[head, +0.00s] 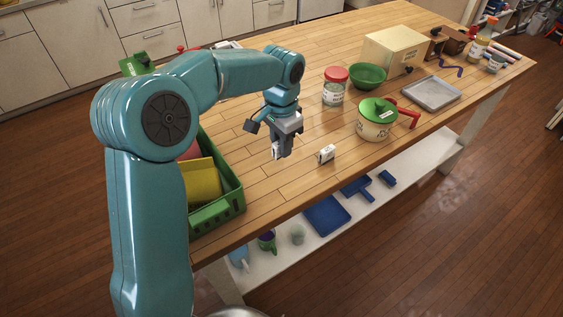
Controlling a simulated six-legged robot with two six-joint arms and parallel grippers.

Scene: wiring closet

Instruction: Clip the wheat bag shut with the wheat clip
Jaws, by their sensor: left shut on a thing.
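My left gripper (282,154) points down over the front middle of the wooden table. It is shut on a small pale thing between its fingers, too small and too covered to name surely. A small white thing with a dark mark (326,154) stands on the table just right of the gripper, apart from it; I cannot tell whether it is the wheat clip. I cannot make out a wheat bag for sure. My right gripper is not in view.
A green crate (228,207) with a yellow thing (201,181) stands left, partly behind my arm. A red-lidded jar (335,87), green bowl (368,76), green-lidded pot (376,119), grey tray (431,93) and cream box (396,50) stand right.

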